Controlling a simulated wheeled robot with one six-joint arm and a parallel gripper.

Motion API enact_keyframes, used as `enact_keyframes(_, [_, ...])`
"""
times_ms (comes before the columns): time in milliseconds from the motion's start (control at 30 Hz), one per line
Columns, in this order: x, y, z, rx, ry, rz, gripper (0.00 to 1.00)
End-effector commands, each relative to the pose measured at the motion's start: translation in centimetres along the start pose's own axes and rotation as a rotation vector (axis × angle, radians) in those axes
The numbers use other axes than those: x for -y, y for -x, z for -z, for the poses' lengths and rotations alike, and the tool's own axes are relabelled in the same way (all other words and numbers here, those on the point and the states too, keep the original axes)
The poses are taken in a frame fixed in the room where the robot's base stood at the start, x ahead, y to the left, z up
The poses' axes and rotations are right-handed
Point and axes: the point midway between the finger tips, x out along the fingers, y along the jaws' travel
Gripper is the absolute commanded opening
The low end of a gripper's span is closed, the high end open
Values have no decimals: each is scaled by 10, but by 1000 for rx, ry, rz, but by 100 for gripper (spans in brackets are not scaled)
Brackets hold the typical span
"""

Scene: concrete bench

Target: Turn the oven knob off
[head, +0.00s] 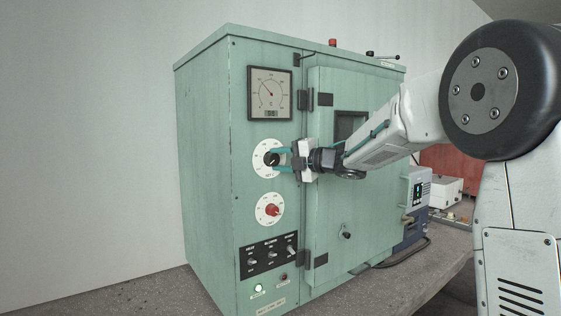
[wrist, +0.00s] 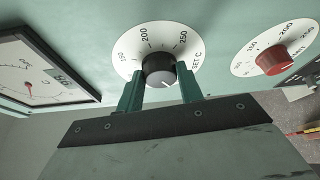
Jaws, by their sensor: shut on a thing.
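The green oven (head: 207,150) stands on the bench with its door shut. My gripper (head: 278,159) reaches the knob from the right. Its two teal fingers (wrist: 160,88) are shut on the knob, one on each side. The fingers hide part of the dial's markings, so I cannot read the pointer against them.
A red knob (head: 272,210) on its own dial lies just below, and it is at the right in the wrist view (wrist: 271,60). A gauge (head: 270,94) is above. Switches (head: 271,254) and a lit green lamp (head: 258,288) are lower down. A blue-grey device (head: 415,200) stands right of the oven.

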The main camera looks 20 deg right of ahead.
Motion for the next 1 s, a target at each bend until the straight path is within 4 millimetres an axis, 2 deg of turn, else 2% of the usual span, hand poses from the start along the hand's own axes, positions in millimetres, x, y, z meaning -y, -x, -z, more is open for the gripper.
enact_keyframes(567, [1,-1,1,-3,27,14,14])
enact_keyframes(600, [1,-1,1,-4,27,14,45])
enact_keyframes(667, [1,-1,1,-3,27,14,58])
enact_keyframes(1000, [0,4,0,0,27,12,58])
